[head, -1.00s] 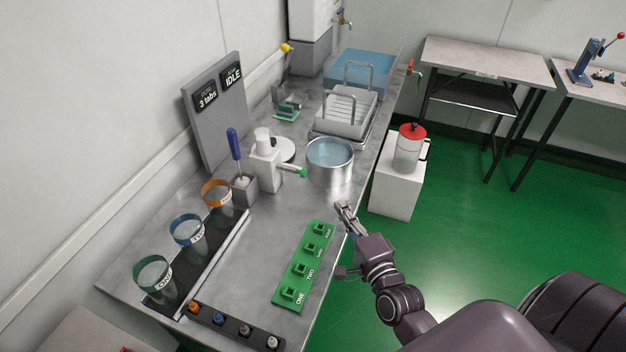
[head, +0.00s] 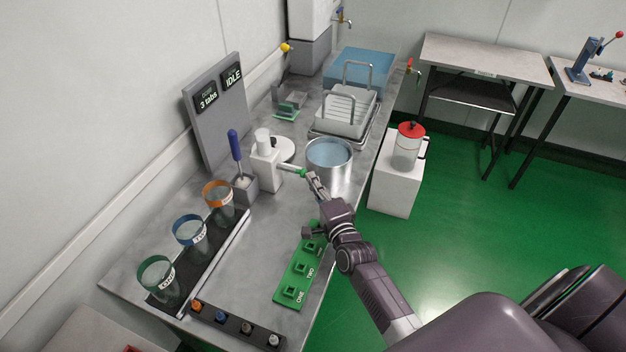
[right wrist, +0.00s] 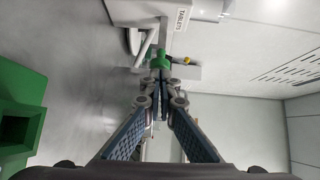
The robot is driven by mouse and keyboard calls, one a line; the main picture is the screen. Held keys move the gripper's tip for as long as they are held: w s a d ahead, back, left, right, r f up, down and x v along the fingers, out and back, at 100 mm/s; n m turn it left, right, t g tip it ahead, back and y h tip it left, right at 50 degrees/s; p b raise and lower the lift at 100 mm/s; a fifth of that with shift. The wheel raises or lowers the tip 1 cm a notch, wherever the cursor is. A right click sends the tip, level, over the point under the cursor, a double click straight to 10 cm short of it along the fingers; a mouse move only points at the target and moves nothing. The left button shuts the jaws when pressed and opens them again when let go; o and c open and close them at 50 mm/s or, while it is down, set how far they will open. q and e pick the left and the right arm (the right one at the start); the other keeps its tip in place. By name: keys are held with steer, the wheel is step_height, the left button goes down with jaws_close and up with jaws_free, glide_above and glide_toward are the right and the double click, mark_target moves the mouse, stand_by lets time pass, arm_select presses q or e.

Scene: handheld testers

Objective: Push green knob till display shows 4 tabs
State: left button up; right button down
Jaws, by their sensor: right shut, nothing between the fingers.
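The green knob (head: 301,173) sits at the end of a short arm on the white tablet dispenser (head: 265,172). The display (head: 207,97) on the grey board reads "3 tabs", and the panel beside it (head: 232,76) reads "IDLE". My right gripper (head: 312,178) is shut and empty, with its fingertips at the knob. In the right wrist view the green knob (right wrist: 161,61) is straight ahead of the closed fingertips (right wrist: 160,78); they look touching or nearly so. My left gripper is not in view.
A steel pot of water (head: 329,163) stands just behind my right gripper. A green block with sockets (head: 292,287) lies under my right arm. Labelled cups (head: 189,232) line the left, and a grey stand with a blue-handled tool (head: 244,187) is beside the dispenser.

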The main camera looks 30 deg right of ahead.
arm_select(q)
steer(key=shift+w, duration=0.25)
arm_select(e)
steer(key=w+a+b, duration=0.1)
steer(key=w+a, duration=0.3)
steer(key=shift+w, duration=0.3)
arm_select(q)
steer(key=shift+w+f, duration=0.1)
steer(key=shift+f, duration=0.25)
arm_select(e)
steer(key=shift+r, duration=0.1)
